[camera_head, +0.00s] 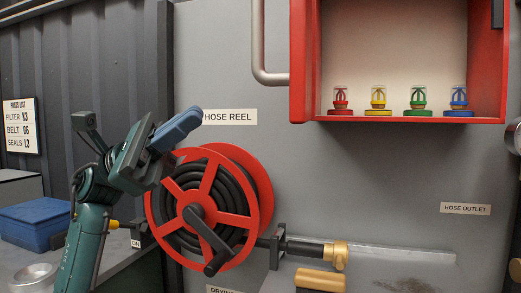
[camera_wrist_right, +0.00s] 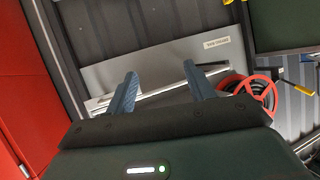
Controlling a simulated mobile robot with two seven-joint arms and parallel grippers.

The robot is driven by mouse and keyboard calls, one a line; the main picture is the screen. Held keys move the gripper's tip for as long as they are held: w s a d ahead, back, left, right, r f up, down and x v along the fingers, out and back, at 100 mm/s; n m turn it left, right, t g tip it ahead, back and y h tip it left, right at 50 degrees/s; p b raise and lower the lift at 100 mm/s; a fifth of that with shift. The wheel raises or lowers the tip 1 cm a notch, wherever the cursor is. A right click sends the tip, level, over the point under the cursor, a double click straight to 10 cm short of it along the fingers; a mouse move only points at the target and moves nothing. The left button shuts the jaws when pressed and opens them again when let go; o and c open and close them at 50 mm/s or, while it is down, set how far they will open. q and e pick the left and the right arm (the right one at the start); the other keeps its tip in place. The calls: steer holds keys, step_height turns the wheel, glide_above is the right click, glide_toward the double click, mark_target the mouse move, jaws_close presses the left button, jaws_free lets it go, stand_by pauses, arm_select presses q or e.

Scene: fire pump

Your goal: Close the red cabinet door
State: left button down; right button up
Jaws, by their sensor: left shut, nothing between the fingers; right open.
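The red cabinet (camera_head: 408,120) hangs at the upper right of the head view. Its front is open, and small red, yellow, green and blue caged pieces stand inside. A red panel, apparently the door (camera_head: 300,65), shows narrowly at its left side, with a grey bar handle (camera_head: 257,45) sticking out leftward. The top is cut off. My left gripper (camera_head: 190,120) is shut and empty, in front of the hose reel, below and left of the handle and apart from it. My right gripper (camera_wrist_right: 162,87) is open and empty in the right wrist view; the head view does not show it.
A red hose reel (camera_head: 263,185) with a dark crank is behind my left gripper. A blue box (camera_head: 35,222) sits at the left. A clear tube (camera_head: 400,254) runs along the lower right. A large red surface (camera_wrist_right: 25,90) fills the left of the wrist view.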

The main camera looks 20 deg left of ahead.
arm_select(q)
steer(key=s+a+r+m+t+y+b, duration=0.2)
steer(key=s+m+t+y+b, duration=0.1)
steer(key=s+m+y, duration=0.4)
steer(key=d+m+h+p, duration=0.1)
steer(key=d, duration=1.2)
steer(key=shift+d, duration=0.35)
arm_select(e)
steer(key=shift+s+t+y, duration=0.25)
steer(key=shift+t+y, duration=0.05)
steer(key=shift+t, duration=0.2)
steer(key=shift+f, duration=0.1)
